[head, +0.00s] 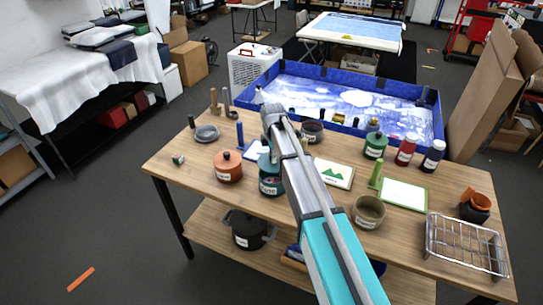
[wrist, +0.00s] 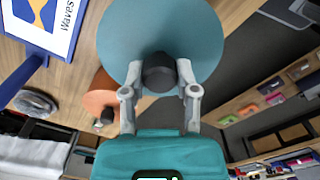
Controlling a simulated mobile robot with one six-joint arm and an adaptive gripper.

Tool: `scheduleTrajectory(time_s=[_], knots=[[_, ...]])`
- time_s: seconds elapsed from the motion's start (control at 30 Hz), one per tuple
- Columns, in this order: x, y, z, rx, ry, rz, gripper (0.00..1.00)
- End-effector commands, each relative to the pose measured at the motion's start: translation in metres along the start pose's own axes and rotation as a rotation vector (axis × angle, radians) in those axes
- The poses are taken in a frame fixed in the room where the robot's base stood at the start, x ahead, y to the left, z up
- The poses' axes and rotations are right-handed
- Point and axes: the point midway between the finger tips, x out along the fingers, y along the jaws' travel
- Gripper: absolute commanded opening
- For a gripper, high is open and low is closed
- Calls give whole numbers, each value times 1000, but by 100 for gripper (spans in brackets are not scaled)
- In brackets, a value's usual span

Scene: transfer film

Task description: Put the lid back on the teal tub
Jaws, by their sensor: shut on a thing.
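The teal tub (head: 270,186) stands on the wooden table in the head view, partly hidden behind my arm. In the wrist view the round teal lid (wrist: 160,28) fills the upper middle, with a dark knob (wrist: 158,74) at its centre. My gripper (wrist: 159,80) is shut on this knob, one finger on each side. The lid hides whatever lies beneath it in the wrist view. In the head view my arm covers much of the tub's top, so I cannot tell whether the lid touches the rim.
An orange pot (head: 228,166) stands close left of the tub. A picture card with green hills (head: 334,173) and an olive bowl (head: 368,212) are to the right. A wire rack (head: 466,245) is at the right end. A blue tray (head: 420,120) lies behind.

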Motion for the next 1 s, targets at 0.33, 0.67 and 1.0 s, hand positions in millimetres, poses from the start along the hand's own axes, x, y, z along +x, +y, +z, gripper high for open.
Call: scheduleTrajectory(time_s=[0.33, 0.67, 1.0], knots=[[27, 0, -1, -1, 0, 0, 7], [48, 0, -1, -1, 0, 0, 7], [54, 0, -1, -2, 0, 0, 7]])
